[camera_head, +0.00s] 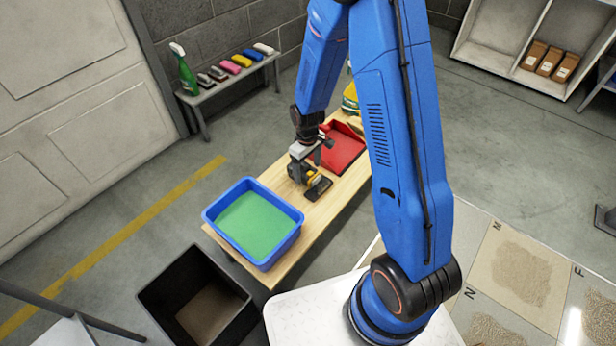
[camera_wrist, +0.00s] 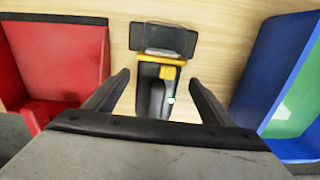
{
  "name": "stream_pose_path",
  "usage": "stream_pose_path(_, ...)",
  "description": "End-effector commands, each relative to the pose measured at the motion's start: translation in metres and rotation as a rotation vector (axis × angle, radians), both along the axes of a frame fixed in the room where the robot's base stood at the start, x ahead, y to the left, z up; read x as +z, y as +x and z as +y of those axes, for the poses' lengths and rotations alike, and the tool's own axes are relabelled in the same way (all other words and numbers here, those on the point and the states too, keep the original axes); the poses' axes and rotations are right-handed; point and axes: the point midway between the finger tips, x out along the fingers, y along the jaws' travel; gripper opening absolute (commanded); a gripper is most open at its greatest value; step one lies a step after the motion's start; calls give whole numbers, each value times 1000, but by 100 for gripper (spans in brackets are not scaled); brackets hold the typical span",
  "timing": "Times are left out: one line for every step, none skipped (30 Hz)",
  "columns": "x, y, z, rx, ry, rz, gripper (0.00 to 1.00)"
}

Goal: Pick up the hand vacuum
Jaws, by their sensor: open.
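The hand vacuum (camera_wrist: 160,72) lies on the wooden bench between a red dustpan and a blue tub. It has a dark, wide nozzle end, a yellow band and a dark grey body. In the wrist view its body reaches down between the two fingers of my gripper (camera_wrist: 157,84). The fingers are open, with wood showing on both sides of the body. Its near end is hidden behind the gripper's housing. In the head view my gripper (camera_head: 299,173) is over the hand vacuum (camera_head: 319,186), which is partly covered by it.
The red dustpan (camera_head: 338,146) lies close behind, and the blue tub (camera_head: 214,207) with green contents stands in front on the bench (camera_head: 335,207). A black bin (camera_head: 160,297) stands on the floor. A side bench (camera_head: 210,95) holds a spray bottle (camera_head: 185,72) and several coloured pads.

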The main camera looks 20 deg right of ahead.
Motion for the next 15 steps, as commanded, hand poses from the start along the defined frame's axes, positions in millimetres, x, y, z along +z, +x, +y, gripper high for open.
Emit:
stream_pose_path(-3, 0, 0, 0, 0, 1, 77)
stream_pose_path(-6, 0, -1, 0, 0, 2, 77)
stream_pose_path(-10, 0, -1, 0, 0, 2, 77)
stream_pose_path(-14, 0, -1, 0, -1, 3, 77)
stream_pose_path(-17, 0, -2, 0, -1, 3, 77)
stream_pose_path(-22, 0, -2, 0, -1, 3, 77)
stream_pose_path(-26, 1, -3, 0, -1, 3, 77)
stream_pose_path(-30, 1, -3, 0, -1, 3, 77)
stream_pose_path(-34, 1, -3, 0, -1, 3, 77)
stream_pose_path(-38, 1, -3, 0, -1, 3, 77)
stream_pose_path(-41, 1, -3, 0, 0, 2, 77)
stream_pose_path(-44, 1, -3, 0, 0, 2, 77)
stream_pose_path(-46, 1, -3, 0, 0, 2, 77)
stream_pose_path(-47, 1, -3, 0, 0, 2, 77)
stream_pose_path(-49, 1, -3, 0, 0, 1, 77)
